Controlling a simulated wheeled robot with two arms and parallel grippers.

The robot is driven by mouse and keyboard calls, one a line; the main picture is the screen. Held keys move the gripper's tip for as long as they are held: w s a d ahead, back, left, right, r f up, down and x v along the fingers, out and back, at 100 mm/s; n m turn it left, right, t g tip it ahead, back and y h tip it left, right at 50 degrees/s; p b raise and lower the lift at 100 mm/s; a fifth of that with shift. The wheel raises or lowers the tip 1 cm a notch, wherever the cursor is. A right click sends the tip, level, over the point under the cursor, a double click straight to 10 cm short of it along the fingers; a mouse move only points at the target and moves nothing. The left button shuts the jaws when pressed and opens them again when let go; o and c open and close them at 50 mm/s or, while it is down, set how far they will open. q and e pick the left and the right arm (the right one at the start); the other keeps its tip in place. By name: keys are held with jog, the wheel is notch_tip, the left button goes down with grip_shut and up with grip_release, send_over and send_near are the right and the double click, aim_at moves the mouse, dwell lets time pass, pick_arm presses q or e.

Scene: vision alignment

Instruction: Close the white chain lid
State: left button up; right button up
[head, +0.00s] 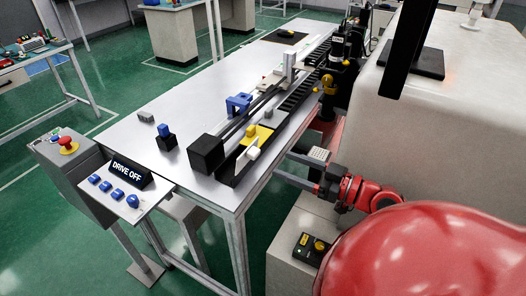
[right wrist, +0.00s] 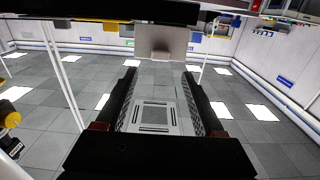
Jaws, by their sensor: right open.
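My right gripper (head: 283,165) is open beside the near long edge of the workbench, below its top, with nothing visible between its fingers. In the right wrist view the open fingers (right wrist: 160,72) point at a pale panel (right wrist: 160,40) with a small tab on its lower part; I cannot tell whether this is the lid. A black ridged chain (head: 300,94) lies along the near side of the bench. Small white parts (head: 270,80) sit beside it, but I cannot clearly pick out the white chain lid. My left gripper is out of view.
The workbench (head: 190,95) carries a black rail, a blue bracket (head: 238,103), a yellow block (head: 257,136) and a black end block (head: 206,154). A DRIVE OFF panel (head: 128,171) stands at its left end. The left half of the bench top is mostly clear.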

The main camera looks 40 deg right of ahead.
aim_at(258, 154)
jog(key=p+x, duration=0.1)
jog(key=x, duration=0.6)
jog(key=shift+w+a, duration=0.1)
jog(key=shift+w, duration=0.1)
grip_shut()
